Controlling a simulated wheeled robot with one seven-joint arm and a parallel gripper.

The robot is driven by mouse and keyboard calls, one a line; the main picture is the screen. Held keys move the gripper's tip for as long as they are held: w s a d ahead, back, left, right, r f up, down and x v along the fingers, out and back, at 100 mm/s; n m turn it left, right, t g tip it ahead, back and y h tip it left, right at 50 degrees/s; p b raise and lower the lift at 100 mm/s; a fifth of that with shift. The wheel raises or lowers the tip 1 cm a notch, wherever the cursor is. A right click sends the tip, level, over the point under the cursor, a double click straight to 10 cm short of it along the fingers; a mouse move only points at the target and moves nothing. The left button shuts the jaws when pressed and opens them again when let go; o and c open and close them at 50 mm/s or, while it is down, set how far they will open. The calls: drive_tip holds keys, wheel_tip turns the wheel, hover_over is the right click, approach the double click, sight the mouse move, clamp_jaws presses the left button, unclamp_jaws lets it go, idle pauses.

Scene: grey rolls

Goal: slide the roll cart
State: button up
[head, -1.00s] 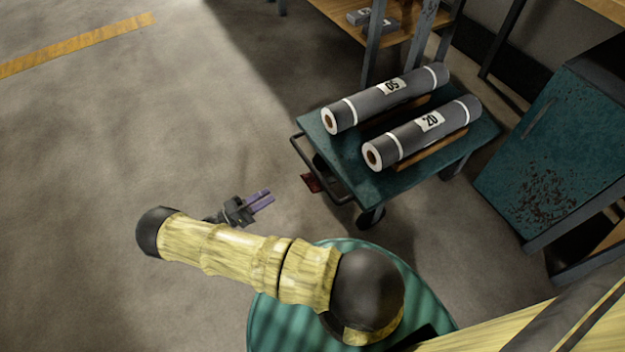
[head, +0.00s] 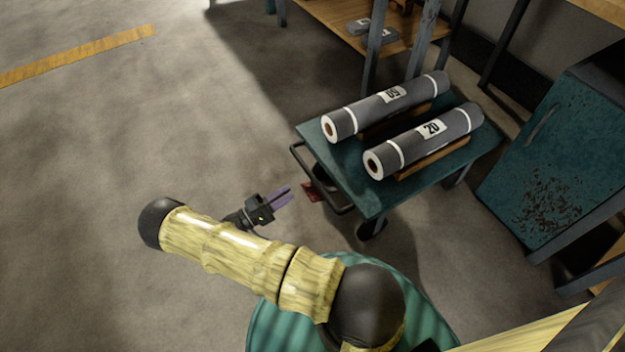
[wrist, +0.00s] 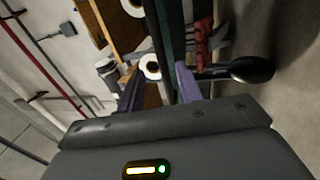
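The roll cart (head: 372,200) is a teal flat cart with a dark push handle (head: 322,182) on its near left end. Two grey rolls lie on it, one labelled 09 (head: 365,112) and one labelled 20 (head: 408,148). My gripper (head: 284,195) is just left of the handle, pointing at it, with a small gap between. In the wrist view its two purple fingers (wrist: 158,88) stand apart with nothing seen gripped. The cart's edge (wrist: 178,45) shows beyond them, with a red part (wrist: 203,40) beside it.
A teal cabinet (head: 540,150) with rusty patches stands right of the cart. A wooden-topped bench (head: 345,22) is behind it. The floor (head: 140,120) to the left is open, with a yellow stripe (head: 75,55) at the upper left.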

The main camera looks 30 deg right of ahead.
sight(313, 176)
drive_tip(key=d+b, duration=0.1)
drive_tip(key=d, duration=0.2)
drive_tip(key=d+r+b, duration=0.1)
drive_tip(key=d, duration=0.4)
drive_tip(key=shift+w+d+r+b, duration=0.1)
drive_tip(key=shift+d+r+b, duration=0.15)
drive_tip(key=shift+d+b, duration=0.15)
drive_tip(key=shift+d+r, duration=0.2)
drive_tip(key=shift+d, duration=0.35)
clamp_jaws()
